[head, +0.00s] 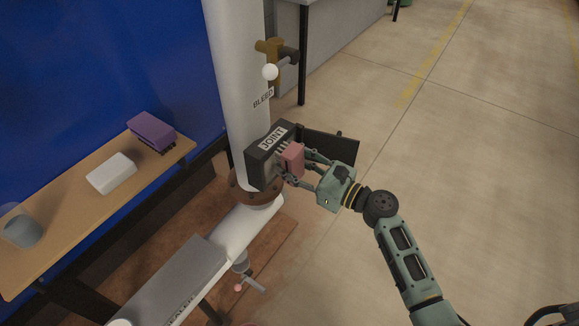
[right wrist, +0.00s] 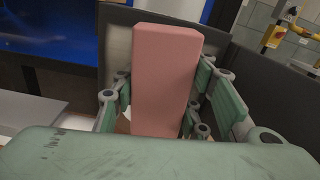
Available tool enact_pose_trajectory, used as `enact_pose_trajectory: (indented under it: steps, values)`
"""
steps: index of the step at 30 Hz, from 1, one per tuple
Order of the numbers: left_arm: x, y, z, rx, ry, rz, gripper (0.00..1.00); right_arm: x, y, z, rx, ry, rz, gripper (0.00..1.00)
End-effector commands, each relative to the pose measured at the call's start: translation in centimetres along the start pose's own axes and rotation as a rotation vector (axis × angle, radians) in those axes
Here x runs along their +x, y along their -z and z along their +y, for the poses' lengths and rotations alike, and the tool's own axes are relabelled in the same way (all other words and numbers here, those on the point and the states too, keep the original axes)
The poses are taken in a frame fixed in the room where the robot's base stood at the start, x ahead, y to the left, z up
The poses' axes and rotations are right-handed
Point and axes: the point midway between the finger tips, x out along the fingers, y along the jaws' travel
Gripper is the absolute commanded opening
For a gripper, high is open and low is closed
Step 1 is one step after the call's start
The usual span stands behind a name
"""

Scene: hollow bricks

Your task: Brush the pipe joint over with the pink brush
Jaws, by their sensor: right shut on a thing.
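The pink brush (head: 292,160) is a block with pale bristles along its left side in the head view. My right gripper (head: 303,166) is shut on it and holds it at the open side of a dark grey box (head: 258,165) labelled JOINT. The brush fills the middle of the right wrist view (right wrist: 165,78) between the fingers (right wrist: 166,95). The box sits around the white pipe above a brown flange (head: 240,190). The pipe joint inside is hidden by the box and brush. I cannot tell whether the bristles touch it. My left gripper is out of view.
A dark panel (head: 333,146) stands open to the right of the box. A valve (head: 270,47) sits above. The floor at right is clear.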

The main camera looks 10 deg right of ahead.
Motion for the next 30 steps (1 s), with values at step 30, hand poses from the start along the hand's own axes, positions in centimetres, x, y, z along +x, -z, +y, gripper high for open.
enact_pose_trajectory:
  steps: [30]
  values:
    - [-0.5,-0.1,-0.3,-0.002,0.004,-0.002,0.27,0.1,-0.2,-0.8,0.0,0.0,-0.002,0.2]
